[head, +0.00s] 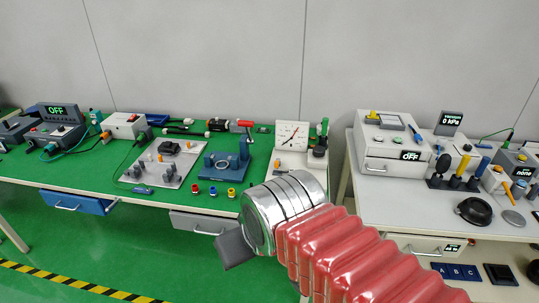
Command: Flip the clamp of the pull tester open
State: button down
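A blue fixture (222,163) stands on the green bench (130,180), with a base plate, a ring-like part and an upright post.
A white dial gauge unit (291,135) stands right of the fixture. A grey plate with knobs (160,165) lies to its left. Small red, blue and yellow pieces (213,190) sit at its front. A grey drawer (200,224) is below. A gap separates the white bench (380,205).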

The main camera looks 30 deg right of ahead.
aim_at(277, 163)
jog(key=u, duration=0.05)
jog(key=i, duration=1.4)
jog(key=z, duration=0.4)
